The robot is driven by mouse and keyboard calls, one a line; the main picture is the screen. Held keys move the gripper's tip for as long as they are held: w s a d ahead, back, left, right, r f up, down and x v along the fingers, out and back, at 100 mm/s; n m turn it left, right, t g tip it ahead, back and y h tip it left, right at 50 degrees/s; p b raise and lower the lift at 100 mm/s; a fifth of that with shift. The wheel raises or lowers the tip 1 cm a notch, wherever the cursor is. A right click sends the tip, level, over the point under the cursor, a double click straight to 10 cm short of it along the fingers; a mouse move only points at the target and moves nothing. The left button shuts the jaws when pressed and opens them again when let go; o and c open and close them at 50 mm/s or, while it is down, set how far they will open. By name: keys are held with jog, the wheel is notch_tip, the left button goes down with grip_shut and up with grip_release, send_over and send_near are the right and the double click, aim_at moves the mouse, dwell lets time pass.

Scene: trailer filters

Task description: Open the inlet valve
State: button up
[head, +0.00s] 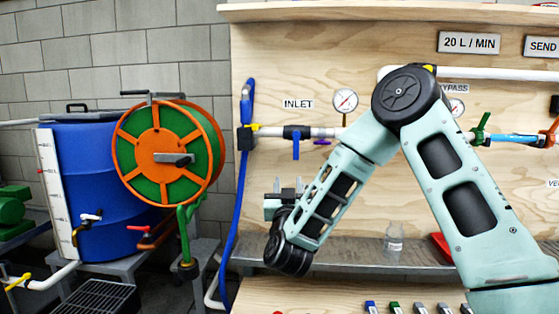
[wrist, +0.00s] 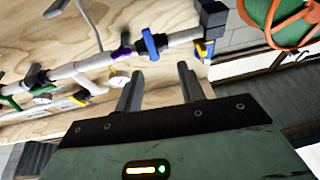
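The inlet valve (head: 297,132) sits on the white pipe below the INLET label (head: 298,104). Its blue handle (head: 296,150) hangs straight down, across the pipe. In the wrist view the blue handle (wrist: 150,44) also lies crosswise to the pipe, beyond my fingertips. My gripper (head: 288,184) is below the valve in the head view, fingers pointing up. In the wrist view my gripper (wrist: 160,72) has its two fingers apart with nothing between them. It is clear of the handle.
A small purple handle (head: 322,142) sits just right of the valve, near a pressure gauge (head: 345,100). A blue hose (head: 240,185) hangs at the left of the board. A metal shelf (head: 350,252) with a clear jar (head: 393,240) runs below. A hose reel (head: 160,152) stands left.

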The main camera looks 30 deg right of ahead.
jog(key=d+m+h, duration=0.1)
jog(key=h, duration=0.1)
jog(key=p, duration=0.8)
send_near(296, 149)
jog(key=p+x, duration=0.1)
jog(key=x, duration=0.9)
jog(key=shift+w+d+r, duration=0.1)
jog(key=shift+w+d, duration=0.05)
jog(key=shift+w, duration=0.1)
jog(key=shift+g, duration=0.3)
grip_shut()
